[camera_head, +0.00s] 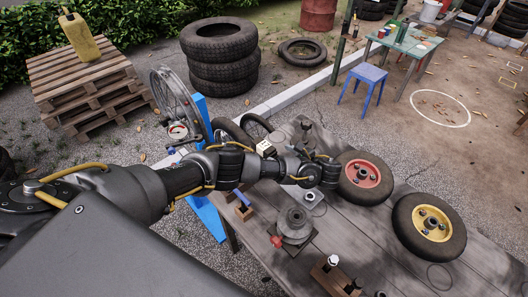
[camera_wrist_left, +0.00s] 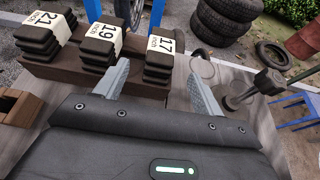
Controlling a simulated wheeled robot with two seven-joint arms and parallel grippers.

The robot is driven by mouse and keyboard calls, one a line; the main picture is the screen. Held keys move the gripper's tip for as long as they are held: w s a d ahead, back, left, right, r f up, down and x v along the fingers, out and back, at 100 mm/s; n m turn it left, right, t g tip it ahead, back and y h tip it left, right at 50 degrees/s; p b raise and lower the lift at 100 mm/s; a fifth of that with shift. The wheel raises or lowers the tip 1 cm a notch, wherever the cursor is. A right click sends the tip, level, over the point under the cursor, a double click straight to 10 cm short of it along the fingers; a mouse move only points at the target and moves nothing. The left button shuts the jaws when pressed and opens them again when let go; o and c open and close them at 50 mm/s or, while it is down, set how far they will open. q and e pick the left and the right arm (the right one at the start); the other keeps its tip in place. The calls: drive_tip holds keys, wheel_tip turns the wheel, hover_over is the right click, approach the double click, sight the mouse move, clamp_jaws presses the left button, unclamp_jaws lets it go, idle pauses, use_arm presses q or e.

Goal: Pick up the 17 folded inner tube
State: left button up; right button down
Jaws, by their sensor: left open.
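The 17 folded inner tube (camera_wrist_left: 158,66) is a dark folded bundle with a white 17 label, at the right end of a wooden rack in the left wrist view. Its pale label (camera_head: 265,148) shows in the head view; the arm hides most of the rest. My left gripper (camera_wrist_left: 158,74) is open, one finger on each side of the tube as seen from the wrist; contact cannot be told. In the head view the left gripper (camera_head: 279,157) is partly hidden by its wrist. My right gripper is not in view.
Tubes labelled 19 (camera_wrist_left: 100,45) and 21 (camera_wrist_left: 44,36) sit left of it on the rack (camera_wrist_left: 75,73). A dark knobbed tool (camera_wrist_left: 270,82) stands close to the right finger. A red-hub wheel (camera_head: 365,178) and yellow-hub wheel (camera_head: 429,226) lie on the table.

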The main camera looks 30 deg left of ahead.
sight(268, 148)
use_arm(q)
drive_tip(key=shift+w+a+f+b, duration=0.55)
drive_tip(key=shift+a+f+b, duration=0.1)
drive_tip(key=shift+a+f, duration=0.2)
drive_tip(key=shift+w+a, duration=0.1)
drive_tip(key=shift+a, duration=0.2)
drive_tip(key=shift+r, duration=0.15)
drive_tip(key=shift+a, duration=0.15)
drive_tip(key=p+x, duration=0.1)
drive_tip(key=x, duration=0.4)
drive_tip(key=shift+a+r, duration=0.1)
drive_tip(key=shift+r, duration=0.1)
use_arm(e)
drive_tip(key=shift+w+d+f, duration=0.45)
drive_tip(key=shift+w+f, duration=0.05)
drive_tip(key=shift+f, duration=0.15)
use_arm(q)
drive_tip(key=c, duration=1.3)
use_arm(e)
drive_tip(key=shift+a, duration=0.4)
use_arm(q)
drive_tip(key=shift+r, duration=0.15)
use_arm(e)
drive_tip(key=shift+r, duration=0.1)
